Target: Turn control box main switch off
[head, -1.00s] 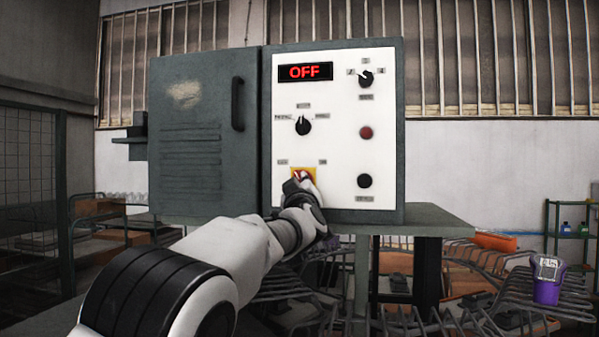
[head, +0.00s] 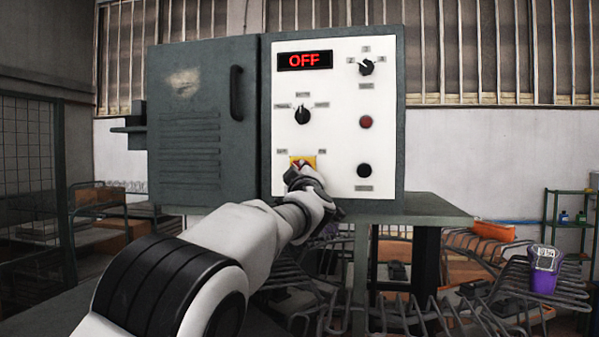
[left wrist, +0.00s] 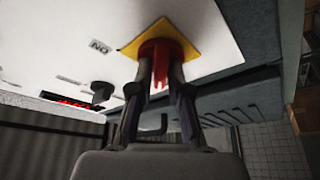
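The control box (head: 205,190) has a grey door on the left and a white panel on the right, with a display (head: 304,61) reading OFF in red. The main switch, a red knob on a yellow plate (head: 311,160), is low on the panel. My left gripper (head: 298,170) is at the switch and hides most of it in the head view. In the left wrist view the fingers (left wrist: 160,84) lie on both sides of the red main switch (left wrist: 161,54), seemingly closed on it. The right gripper is not in view.
Above the switch are a black selector (head: 302,115) and another dial (head: 366,67). To the right are a red button or lamp (head: 366,122) and a black button (head: 364,170). A purple container (head: 543,281) sits at the lower right among metal racks.

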